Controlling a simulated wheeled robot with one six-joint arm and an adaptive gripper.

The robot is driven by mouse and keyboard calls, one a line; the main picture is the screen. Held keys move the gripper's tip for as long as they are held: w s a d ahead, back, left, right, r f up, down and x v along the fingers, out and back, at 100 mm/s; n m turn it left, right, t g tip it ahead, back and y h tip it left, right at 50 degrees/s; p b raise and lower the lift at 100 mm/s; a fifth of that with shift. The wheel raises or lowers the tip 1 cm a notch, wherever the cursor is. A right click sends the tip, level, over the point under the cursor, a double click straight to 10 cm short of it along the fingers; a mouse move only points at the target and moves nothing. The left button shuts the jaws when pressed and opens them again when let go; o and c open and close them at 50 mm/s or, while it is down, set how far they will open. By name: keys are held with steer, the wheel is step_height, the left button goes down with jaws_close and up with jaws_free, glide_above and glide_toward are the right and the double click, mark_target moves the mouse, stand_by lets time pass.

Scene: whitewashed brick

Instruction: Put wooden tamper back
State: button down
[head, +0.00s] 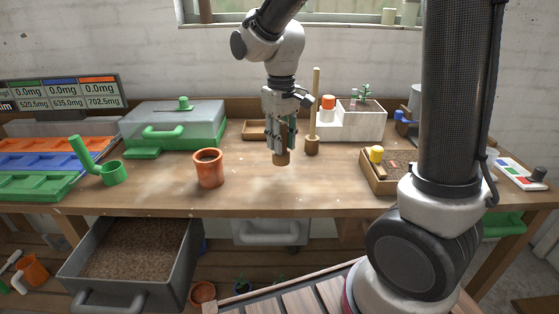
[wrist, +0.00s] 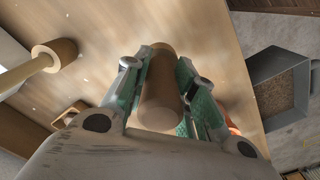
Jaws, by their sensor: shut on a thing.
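The wooden tamper (head: 282,158), a brown cylinder, is held upright in my gripper (head: 280,140), its lower end just above or at the worktop; I cannot tell if it touches. In the wrist view the tamper (wrist: 160,88) lies between the two green-padded fingers of my gripper (wrist: 158,85), which are shut on it. Its upper part is hidden by the fingers in the head view. A pale wooden rod (head: 316,95) with a round brown base stands just right of my gripper; it also shows in the wrist view (wrist: 55,55).
A small wooden tray (head: 256,135) lies behind my gripper. A terracotta pot (head: 208,168) stands left, a white planter box (head: 360,122) behind right, a wooden box (head: 376,183) at right. A soil-filled drawer (head: 75,283) is pulled out below. The front middle of the worktop is clear.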

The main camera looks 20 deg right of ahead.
mark_target(281, 157)
steer(key=shift+f, duration=2.65)
steer(key=shift+f, duration=0.1)
steer(key=c, duration=1.2)
jaws_free()
steer(key=shift+o, duration=0.2)
